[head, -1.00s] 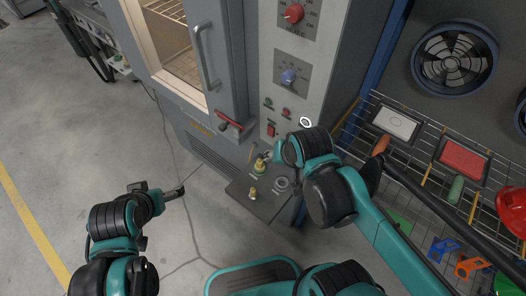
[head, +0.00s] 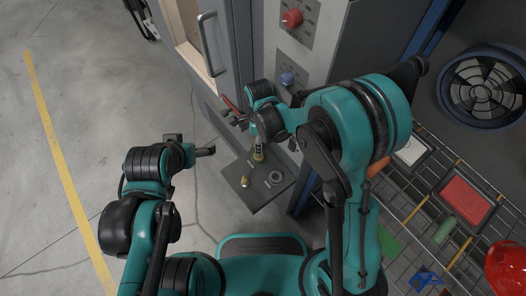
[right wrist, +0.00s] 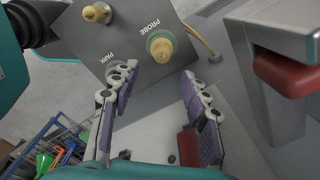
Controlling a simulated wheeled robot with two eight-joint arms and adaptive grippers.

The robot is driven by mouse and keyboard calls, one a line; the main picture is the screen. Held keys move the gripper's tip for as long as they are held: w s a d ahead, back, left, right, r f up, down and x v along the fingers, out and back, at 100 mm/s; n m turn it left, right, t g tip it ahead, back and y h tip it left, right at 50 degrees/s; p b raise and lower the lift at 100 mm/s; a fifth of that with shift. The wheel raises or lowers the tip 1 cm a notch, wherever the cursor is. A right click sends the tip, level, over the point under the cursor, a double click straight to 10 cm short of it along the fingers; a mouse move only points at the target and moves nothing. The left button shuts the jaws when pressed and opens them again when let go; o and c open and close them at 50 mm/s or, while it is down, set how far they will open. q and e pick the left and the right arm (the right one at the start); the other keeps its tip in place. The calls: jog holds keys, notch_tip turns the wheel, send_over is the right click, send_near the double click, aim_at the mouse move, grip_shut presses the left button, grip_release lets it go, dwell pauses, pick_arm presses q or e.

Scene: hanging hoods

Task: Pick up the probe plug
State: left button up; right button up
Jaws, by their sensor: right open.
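The probe plug (head: 258,154) is a yellow-brass knob in a green ring on the grey ledge at the front of the cabinet. In the right wrist view the plug (right wrist: 161,46) sits beside the word PROBE, with a yellow cable near it. My right gripper (right wrist: 160,72) is open and empty, its purple-padded fingers pointing at the ledge. The plug shows just beyond and between the fingertips, not gripped. The PARK socket (head: 276,177) is partly behind one finger in the wrist view. My left gripper (head: 207,151) hangs left of the ledge, apart from everything; its jaw opening is unclear.
A second brass knob (head: 244,182) stands on the ledge. The cabinet door has a grey handle (head: 207,44) and a red latch (head: 229,103) close to my right gripper. A wire rack with a red tray (head: 465,199) is at the right.

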jog(key=f+b, duration=0.1)
jog(key=f, duration=0.1)
jog(key=f+b, duration=0.1)
jog(key=f, duration=0.2)
jog(key=f+b, duration=0.1)
jog(key=f, duration=0.1)
jog(key=shift+w+a+f+b, duration=0.15)
jog(key=shift+a+f+b, duration=0.15)
jog(key=shift+a+f, duration=0.1)
jog(key=shift+d+r, duration=0.1)
grip_shut()
